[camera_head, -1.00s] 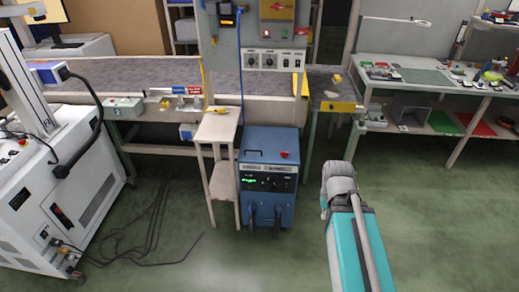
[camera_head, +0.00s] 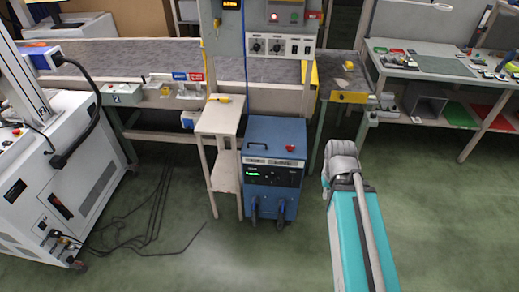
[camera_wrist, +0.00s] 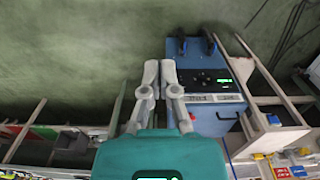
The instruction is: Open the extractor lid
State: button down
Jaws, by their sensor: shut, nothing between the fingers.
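A blue wheeled cabinet (camera_head: 273,178), which looks like the extractor, stands on the floor in front of the conveyor. In the wrist view the cabinet (camera_wrist: 212,118) appears upside down, just right of my gripper (camera_wrist: 159,70). The gripper's two grey fingers are together and empty, apart from the cabinet. In the head view my arm end is right of the cabinet, and the fingers are not clearly seen.
A wooden stand (camera_head: 222,118) with a yellow item on it stands close to the cabinet's left. A control panel (camera_head: 280,47) rises behind, before the conveyor (camera_head: 130,55). A white machine (camera_head: 62,185) and loose cables are at left, a workbench (camera_head: 425,63) at right. The front floor is clear.

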jog(key=shift+f, duration=0.1)
jog(key=w+f+n+t+h+b, duration=0.4)
jog(key=w+f+n+b, duration=0.2)
jog(key=w+f+b, duration=0.5)
jog(key=n+t+y+b, duration=0.3)
jog(key=n+t+b, duration=1.2)
jog(key=n+b, duration=1.55)
send_near(258, 151)
jog(key=r, duration=0.2)
jog(key=shift+s+f+m+y, duration=0.1)
jog(key=shift+f+m+y, duration=0.05)
jog(key=shift+m+y, duration=0.2)
jog(key=shift+w+d, duration=0.15)
jog(key=shift+w, duration=4.85)
